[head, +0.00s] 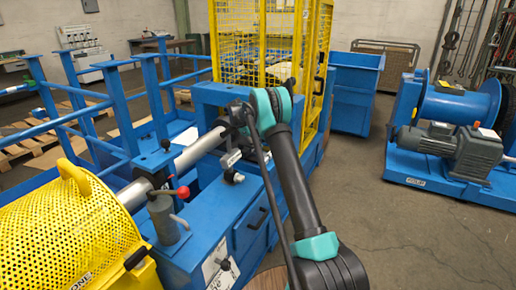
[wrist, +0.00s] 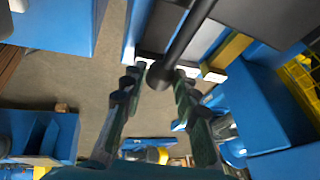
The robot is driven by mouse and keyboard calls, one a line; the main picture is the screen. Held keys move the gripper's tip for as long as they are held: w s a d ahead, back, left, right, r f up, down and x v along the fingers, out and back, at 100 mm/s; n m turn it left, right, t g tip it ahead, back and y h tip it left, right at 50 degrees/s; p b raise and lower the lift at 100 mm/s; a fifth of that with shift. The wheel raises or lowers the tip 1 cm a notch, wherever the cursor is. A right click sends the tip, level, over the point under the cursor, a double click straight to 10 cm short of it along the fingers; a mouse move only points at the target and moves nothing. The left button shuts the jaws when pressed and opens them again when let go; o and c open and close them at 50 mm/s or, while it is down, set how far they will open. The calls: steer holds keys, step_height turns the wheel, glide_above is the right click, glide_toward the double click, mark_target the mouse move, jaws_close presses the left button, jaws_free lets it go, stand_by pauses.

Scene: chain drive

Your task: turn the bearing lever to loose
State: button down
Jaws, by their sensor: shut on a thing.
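In the wrist view, my gripper (wrist: 157,84) is shut on a dark rod with a rounded end, which I take to be the bearing lever (wrist: 184,38). The rod runs up from between the fingertips to the top of the picture. In the head view, my arm reaches over the blue machine, and its end is beside the far end of the steel shaft (head: 200,149). My arm and the clutter there hide the fingers and the lever's base. I cannot read the lever's setting.
A red-knobbed lever (head: 182,192) stands nearer on the blue machine (head: 199,236). A yellow mesh guard (head: 62,235) is at lower left and a yellow cage (head: 266,40) behind. A motor and drum unit (head: 450,138) stands right. Open floor (head: 385,205) lies between.

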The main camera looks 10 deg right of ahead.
steer(key=shift+s, duration=0.1)
steer(key=c, duration=1.1)
jaws_free()
steer(key=shift+a, duration=0.1)
steer(key=shift+c, duration=0.2)
steer(key=v, duration=1.2)
